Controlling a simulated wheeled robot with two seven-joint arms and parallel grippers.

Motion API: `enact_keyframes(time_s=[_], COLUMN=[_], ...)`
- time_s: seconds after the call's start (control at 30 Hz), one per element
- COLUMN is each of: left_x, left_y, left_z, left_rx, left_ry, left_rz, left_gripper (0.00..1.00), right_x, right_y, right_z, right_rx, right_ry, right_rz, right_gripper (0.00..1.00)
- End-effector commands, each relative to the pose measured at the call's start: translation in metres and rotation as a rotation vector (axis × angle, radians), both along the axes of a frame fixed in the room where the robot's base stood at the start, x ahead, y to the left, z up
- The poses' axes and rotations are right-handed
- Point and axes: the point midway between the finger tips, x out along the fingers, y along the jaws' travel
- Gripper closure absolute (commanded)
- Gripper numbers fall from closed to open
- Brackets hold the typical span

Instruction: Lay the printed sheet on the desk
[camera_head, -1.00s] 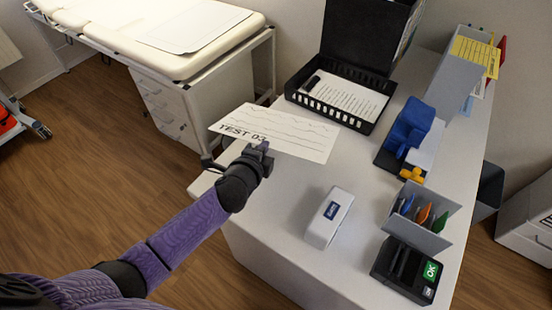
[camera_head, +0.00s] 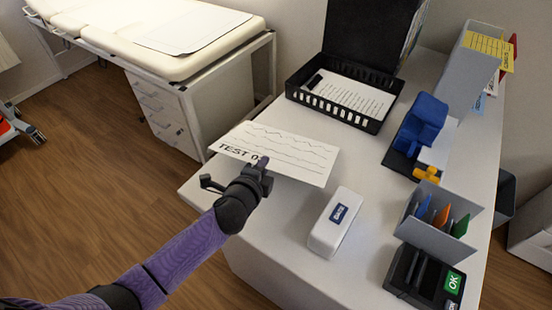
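The printed sheet (camera_head: 290,150) is white, with wavy lines and the text "TEST 0", the last part covered by my fingers. My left gripper (camera_head: 262,166) is shut on its near edge. The sheet is close to level above the left part of the white desk (camera_head: 285,210), its left corner reaching to about the desk's left edge. I cannot tell how large the gap under it is. My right gripper is not in view.
A black tray (camera_head: 292,85) with a paper stands behind the sheet. A white box (camera_head: 335,222), a grey card holder (camera_head: 428,243), a black device (camera_head: 405,275) and a blue dispenser (camera_head: 422,122) stand to the right. Bare desk lies between sheet and white box.

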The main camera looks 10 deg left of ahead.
Motion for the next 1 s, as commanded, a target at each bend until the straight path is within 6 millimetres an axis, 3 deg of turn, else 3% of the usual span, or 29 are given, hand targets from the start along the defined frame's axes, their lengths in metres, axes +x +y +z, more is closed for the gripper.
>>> enact_keyframes(time_s=[0.13, 0.57, 1.0], left_x=[-0.008, -0.071, -0.075], left_y=[0.000, 0.006, 0.006], left_z=[0.005, 0.029, 0.028], left_rx=[-0.001, -0.002, 0.000], left_ry=[0.002, 0.001, 0.000], left_rz=[-0.001, 0.001, 0.000], left_gripper=[0.75, 0.75, 0.75], right_x=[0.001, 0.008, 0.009], right_y=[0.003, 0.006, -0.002], right_z=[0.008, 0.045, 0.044], right_rx=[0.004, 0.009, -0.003], right_ry=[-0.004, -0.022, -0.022], right_rz=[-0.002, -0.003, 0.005], right_gripper=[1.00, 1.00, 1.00])
